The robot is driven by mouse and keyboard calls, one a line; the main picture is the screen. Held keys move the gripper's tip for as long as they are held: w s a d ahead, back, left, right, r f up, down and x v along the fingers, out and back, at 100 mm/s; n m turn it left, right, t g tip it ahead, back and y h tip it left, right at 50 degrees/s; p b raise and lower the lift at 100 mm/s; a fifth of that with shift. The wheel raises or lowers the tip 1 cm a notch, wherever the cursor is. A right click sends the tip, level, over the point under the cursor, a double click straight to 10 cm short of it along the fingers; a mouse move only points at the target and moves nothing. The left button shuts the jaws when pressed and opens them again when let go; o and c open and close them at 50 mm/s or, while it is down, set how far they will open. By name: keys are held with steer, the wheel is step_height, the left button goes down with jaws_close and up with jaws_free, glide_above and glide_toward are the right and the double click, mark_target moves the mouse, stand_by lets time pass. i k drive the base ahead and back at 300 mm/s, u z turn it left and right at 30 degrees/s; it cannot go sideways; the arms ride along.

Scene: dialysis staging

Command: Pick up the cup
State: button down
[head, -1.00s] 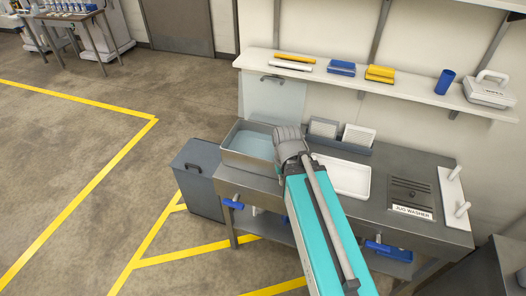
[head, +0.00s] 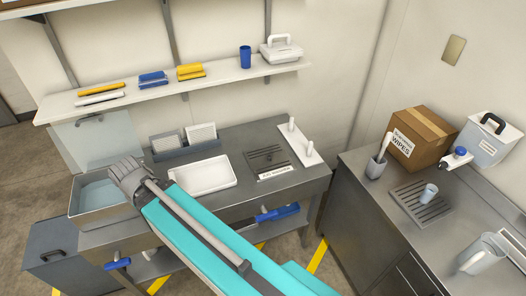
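A small pale blue cup (head: 429,193) stands on a dark slatted drain grate (head: 410,208) on the right-hand steel counter. A taller dark blue cup (head: 245,57) stands on the wall shelf, left of a white handled case. My gripper (head: 122,172) is at the far end of my teal arm, over the left steel bench beside the water basin. It is well to the left of both cups.
A clear jug (head: 484,252) stands at the right counter's front. A cardboard wipes box (head: 420,138), a white caddy (head: 488,140) and a brush holder (head: 377,168) stand behind the grate. A white tray (head: 206,176) lies on the left bench. The shelf (head: 215,79) overhangs it.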

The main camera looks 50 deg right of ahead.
mark_target(431, 190)
steer(key=z, duration=0.7)
steer(key=i, duration=0.05)
steer(key=z, duration=2.65)
